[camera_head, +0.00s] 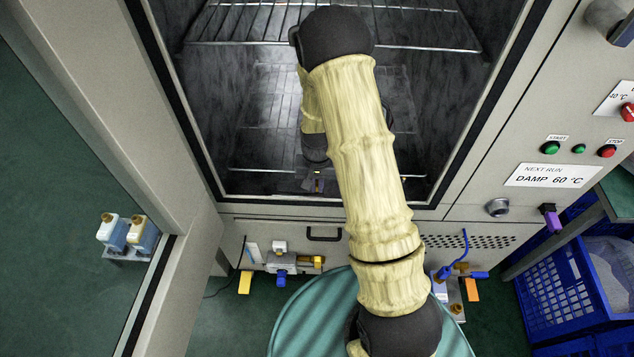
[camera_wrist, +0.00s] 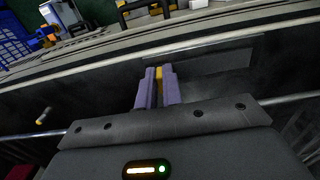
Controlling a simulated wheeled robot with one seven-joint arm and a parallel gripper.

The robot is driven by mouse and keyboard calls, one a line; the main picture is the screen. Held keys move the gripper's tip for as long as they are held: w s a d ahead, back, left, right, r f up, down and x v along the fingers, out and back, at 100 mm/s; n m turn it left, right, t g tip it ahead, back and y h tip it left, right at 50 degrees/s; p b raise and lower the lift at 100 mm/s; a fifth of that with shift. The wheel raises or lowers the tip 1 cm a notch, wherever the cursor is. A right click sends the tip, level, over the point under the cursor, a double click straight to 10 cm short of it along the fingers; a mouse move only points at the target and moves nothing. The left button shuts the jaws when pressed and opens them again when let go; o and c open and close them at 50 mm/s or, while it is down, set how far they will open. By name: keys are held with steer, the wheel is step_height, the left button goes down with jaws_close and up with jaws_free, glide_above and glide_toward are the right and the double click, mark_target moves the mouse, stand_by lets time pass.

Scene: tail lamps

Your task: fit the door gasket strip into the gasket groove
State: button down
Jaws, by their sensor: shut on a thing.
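My gripper (camera_wrist: 158,72) has purple fingers shut on a narrow yellow piece (camera_wrist: 160,82). The piece appears to be part of the door gasket strip; a long dark bar (camera_wrist: 215,58) lies just beyond the fingertips, and I cannot tell whether it joins the piece. In the head view my gripper (camera_head: 318,183) is small, low inside the chamber opening, just behind its front sill, and partly hidden by my arm. A black border (camera_head: 275,203) runs around the opening. It looks like the gasket groove, and I cannot see the strip seated in it.
The chamber door (camera_head: 95,95) stands open at the left. Wire racks (camera_head: 240,30) hang inside the chamber. Below the sill are a black handle (camera_head: 323,234) and valve fittings (camera_head: 283,265). Bottles (camera_head: 128,232) stand at the left, a blue crate (camera_head: 562,290) at the right.

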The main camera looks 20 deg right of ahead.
steer(key=shift+f, duration=0.15)
steer(key=c, duration=1.5)
jaws_free()
steer(key=shift+c, duration=0.2)
step_height(320, 180, up, 12)
